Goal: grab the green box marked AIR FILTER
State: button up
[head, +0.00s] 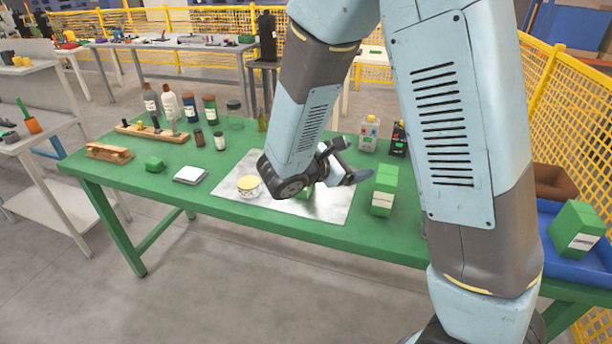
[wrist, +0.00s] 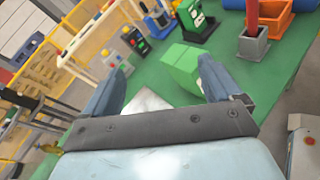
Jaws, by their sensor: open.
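A tall green box (head: 384,190) with a white label stands upright on the green table, right of the metal sheet. Another green box (head: 575,229) with a white label sits tilted in the blue tray at the right. Neither label is readable, so I cannot tell which says AIR FILTER. My gripper (head: 353,162) is open and empty, above the sheet and left of the standing box, fingers pointing toward it. In the wrist view a plain green box (wrist: 182,66) lies ahead, between the open fingertips (wrist: 163,66) but nearer the right one. A small green item shows partly behind my gripper.
A yellow-lidded tub (head: 249,187) sits on the metal sheet (head: 335,205). The blue tray (head: 550,207) also holds a brown bin (head: 555,181).

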jog(key=w+a+f+n+t+y, duration=0.1)
jog(key=a+f+n+t+y, duration=0.25)
jog(key=a+f+n, duration=0.35)
jog(key=w+a+f+n+t+y, duration=0.1)
jog(key=a+f+n+t+y, duration=0.25)
jog(key=a, duration=0.55)
jog(key=w+d, duration=0.2)
jog(key=w, duration=0.4)
jog(key=w+d+t, duration=0.1)
jog(key=w+d, duration=0.1)
jog(key=w, duration=0.4)
jog(key=shift+w+d+n+h, duration=0.25)
jog(key=shift+w+n+h, duration=0.05)
jog(key=shift+w+n, duration=0.05)
jog(key=c, duration=1.2)
jog(key=shift+c, duration=0.2)
